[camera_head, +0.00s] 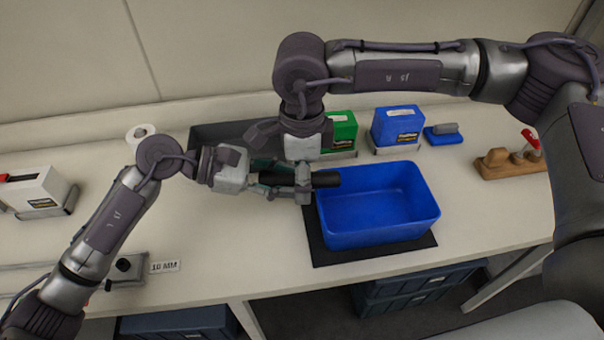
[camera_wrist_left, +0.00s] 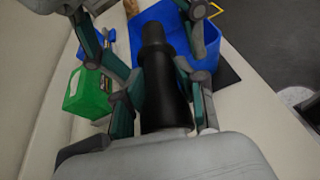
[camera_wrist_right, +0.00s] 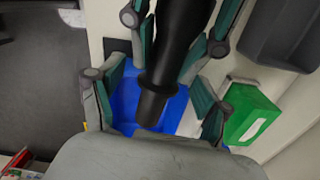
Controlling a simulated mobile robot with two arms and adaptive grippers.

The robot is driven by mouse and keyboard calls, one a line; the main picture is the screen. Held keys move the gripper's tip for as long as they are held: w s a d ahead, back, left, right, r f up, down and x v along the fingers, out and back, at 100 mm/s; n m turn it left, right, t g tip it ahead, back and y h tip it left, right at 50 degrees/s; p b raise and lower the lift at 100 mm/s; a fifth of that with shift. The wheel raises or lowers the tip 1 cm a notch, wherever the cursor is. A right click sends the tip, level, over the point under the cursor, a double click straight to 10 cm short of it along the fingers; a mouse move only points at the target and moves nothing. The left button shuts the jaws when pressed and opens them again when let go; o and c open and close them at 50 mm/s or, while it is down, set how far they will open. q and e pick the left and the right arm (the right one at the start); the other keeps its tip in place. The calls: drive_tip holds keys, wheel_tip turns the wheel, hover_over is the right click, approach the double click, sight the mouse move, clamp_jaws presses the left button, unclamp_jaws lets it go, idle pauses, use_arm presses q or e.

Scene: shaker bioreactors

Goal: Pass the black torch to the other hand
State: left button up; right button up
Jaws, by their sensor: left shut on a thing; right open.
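The black torch (camera_head: 326,179) lies roughly level above the left edge of the blue bin. My left gripper (camera_head: 284,181) is shut on it from the left, and the torch points away between its fingers in the left wrist view (camera_wrist_left: 157,82). My right gripper (camera_head: 303,184) comes down from above at the torch's middle. In the right wrist view its open fingers stand on either side of the torch (camera_wrist_right: 152,100), with gaps visible. The torch's rear part is hidden by my left gripper.
The blue bin (camera_head: 380,236) stands on a dark mat (camera_head: 420,244) below. Green (camera_head: 342,131) and blue (camera_head: 397,128) boxes and a grey bin (camera_head: 225,133) stand behind. A wooden holder (camera_head: 510,168) is at right. The table's left middle is mostly clear.

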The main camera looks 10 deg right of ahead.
use_arm(q)
drive_tip(key=shift+r, duration=0.1)
use_arm(e)
wheel_tip(320, 180, up, 12)
drive_tip(key=shift+f, duration=0.2)
drive_tip(key=s+a+r+t, duration=0.4)
drive_tip(key=a+r, duration=0.7)
drive_tip(key=r, duration=0.2)
use_arm(q)
drive_tip(key=a+r, duration=1.3)
drive_tip(key=r, duration=0.1)
drive_tip(key=shift+r, duration=0.4)
use_arm(e)
drive_tip(key=shift+h, duration=0.3)
drive_tip(key=x, duration=1.1)
drive_tip(key=shift+s+a+f, duration=0.1)
drive_tip(key=shift+f, duration=0.25)
drive_tip(key=shift+c, duration=0.4)
drive_tip(key=c, duration=1.3)
use_arm(q)
drive_tip(key=o, duration=1.3)
use_arm(e)
clamp_jaws()
use_arm(q)
drive_tip(key=shift+a, duration=0.1)
